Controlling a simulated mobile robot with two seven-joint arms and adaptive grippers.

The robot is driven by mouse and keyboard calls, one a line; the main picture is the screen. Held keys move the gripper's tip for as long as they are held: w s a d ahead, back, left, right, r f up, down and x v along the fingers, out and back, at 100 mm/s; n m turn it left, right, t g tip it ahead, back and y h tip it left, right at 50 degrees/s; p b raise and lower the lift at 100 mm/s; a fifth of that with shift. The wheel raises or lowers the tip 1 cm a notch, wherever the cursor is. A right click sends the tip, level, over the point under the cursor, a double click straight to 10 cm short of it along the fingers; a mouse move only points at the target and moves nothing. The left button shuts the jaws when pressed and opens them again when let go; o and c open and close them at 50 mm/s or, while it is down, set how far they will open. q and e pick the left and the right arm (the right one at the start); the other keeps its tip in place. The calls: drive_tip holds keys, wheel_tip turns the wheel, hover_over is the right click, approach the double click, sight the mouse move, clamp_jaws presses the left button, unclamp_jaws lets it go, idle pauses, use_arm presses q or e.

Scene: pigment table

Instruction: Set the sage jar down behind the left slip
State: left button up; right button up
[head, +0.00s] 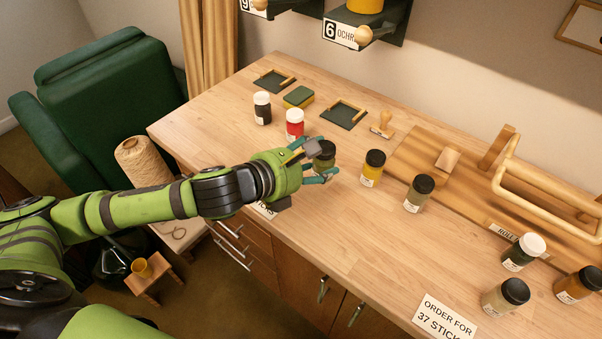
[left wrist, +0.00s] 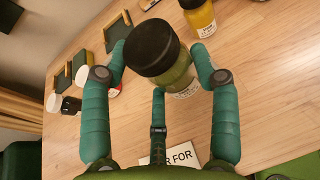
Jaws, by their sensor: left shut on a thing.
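The sage jar (head: 325,163), grey-green with a black lid, is between the fingers of my left gripper (head: 320,160). The left wrist view shows the jar (left wrist: 178,75) with the teal fingers shut on its sides. I cannot tell whether its base touches the table. The left slip (head: 266,209), a white card, lies at the table's front edge, mostly hidden by my left arm. Part of it, reading "FOR", shows in the left wrist view (left wrist: 182,156). The jar is behind and to the right of it. My right gripper is not in view.
A red jar (head: 295,125) and a black jar (head: 262,108) stand left of the gripper. The right slip (head: 445,316) lies farther right at the front edge. Wood between the slips is clear.

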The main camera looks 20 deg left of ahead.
use_arm(q)
drive_tip(key=a+f, duration=0.2)
drive_tip(key=a, duration=0.1)
drive_tip(key=shift+w, duration=0.2)
drive_tip(key=shift+f, duration=1.9)
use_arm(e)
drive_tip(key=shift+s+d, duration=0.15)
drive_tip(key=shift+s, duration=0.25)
use_arm(q)
drive_tip(key=shift+d+f, duration=0.1)
drive_tip(key=o, duration=1.2)
drive_tip(key=shift+f, duration=0.1)
